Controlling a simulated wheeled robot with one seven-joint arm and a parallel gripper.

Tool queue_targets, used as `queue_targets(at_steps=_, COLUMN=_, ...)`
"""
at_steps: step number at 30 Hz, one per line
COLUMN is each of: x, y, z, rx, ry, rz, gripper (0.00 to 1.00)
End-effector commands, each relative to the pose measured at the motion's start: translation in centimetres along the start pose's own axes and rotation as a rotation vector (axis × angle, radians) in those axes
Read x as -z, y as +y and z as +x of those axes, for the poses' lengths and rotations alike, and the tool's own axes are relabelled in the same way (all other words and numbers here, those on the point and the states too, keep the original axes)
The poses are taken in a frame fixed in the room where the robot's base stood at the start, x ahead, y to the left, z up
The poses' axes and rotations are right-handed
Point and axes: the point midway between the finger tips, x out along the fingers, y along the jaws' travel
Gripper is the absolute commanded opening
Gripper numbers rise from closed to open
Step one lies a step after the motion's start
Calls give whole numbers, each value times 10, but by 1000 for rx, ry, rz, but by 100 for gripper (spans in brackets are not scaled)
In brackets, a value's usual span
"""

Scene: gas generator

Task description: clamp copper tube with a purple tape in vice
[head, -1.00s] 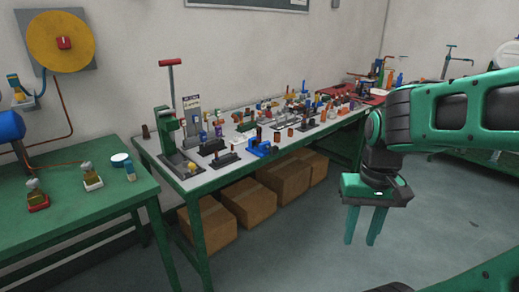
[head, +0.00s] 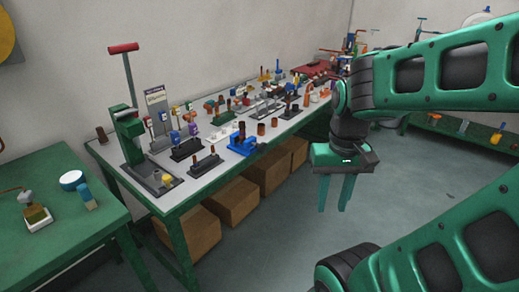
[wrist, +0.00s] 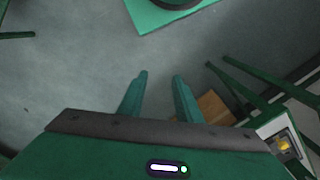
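A small blue vice (head: 243,146) stands at the front edge of the long workbench. Short brown copper-coloured tubes stand near it, one behind it (head: 261,128). Purple pieces show in a dark rack (head: 186,150) to its left. At this size I cannot tell which tube carries purple tape. My gripper (head: 333,205) hangs over the floor to the right of the workbench, fingers down, apart and empty. In the wrist view my gripper (wrist: 160,78) also shows two separated fingers with only floor between them. The vice and tubes are not recognisable in the wrist view.
The green-legged workbench (head: 205,178) is crowded with small parts and tools. A green press with a red handle (head: 130,130) stands at its left end. Cardboard boxes (head: 230,200) sit beneath. Another green table (head: 70,225) is at the left. Open floor lies in front.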

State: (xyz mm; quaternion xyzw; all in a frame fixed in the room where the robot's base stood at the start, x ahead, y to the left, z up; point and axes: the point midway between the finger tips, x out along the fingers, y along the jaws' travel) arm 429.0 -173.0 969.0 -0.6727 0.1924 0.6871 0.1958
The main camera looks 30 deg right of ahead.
Motion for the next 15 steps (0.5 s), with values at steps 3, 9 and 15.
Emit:
queue_targets(at_steps=3, x=0, y=0, z=0, rx=0, ry=0, rz=-1, gripper=43)
queue_targets(at_steps=9, x=4, y=2, z=2, rx=-6, ry=5, rz=-66, gripper=57)
queue_targets(at_steps=15, x=44, y=-11, z=30, rx=-4, ry=-20, rz=-273, gripper=57)
